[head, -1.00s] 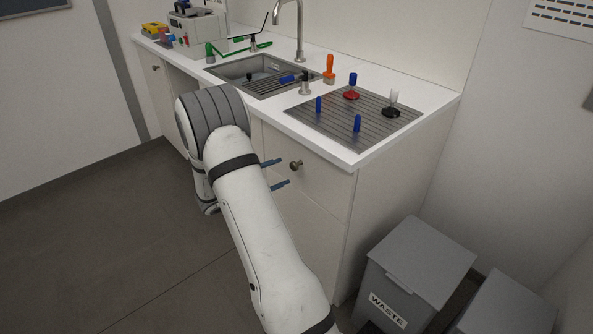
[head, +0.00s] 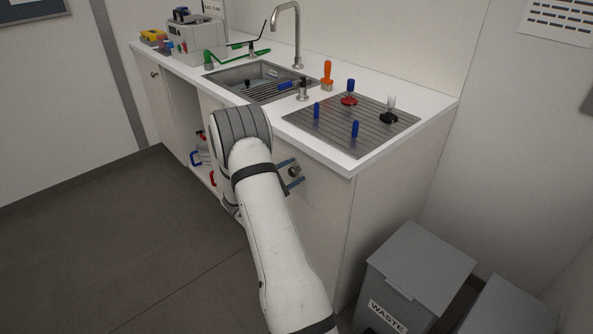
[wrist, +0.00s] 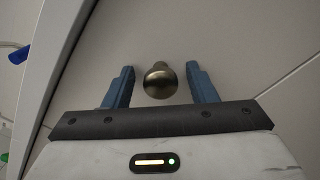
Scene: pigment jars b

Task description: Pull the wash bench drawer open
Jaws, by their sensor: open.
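The wash bench drawer front (head: 320,187) is white and sits under the worktop at the bench's right end. It looks shut. Its round metal knob (head: 294,171) shows in the head view between the fingertips of my gripper (head: 292,172). In the wrist view the brassy knob (wrist: 160,82) sits between the two blue fingers of my gripper (wrist: 161,84), with a gap on each side. The fingers are open and do not appear to touch the knob. Part of the drawer front is hidden behind my arm in the head view.
On the worktop are a sink (head: 250,78) and a grooved drainboard (head: 335,140) with several colored-handled tools. A grey waste bin (head: 418,262) stands right of the bench. An open bay under the worktop holds bottles (head: 203,158). The floor at left is clear.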

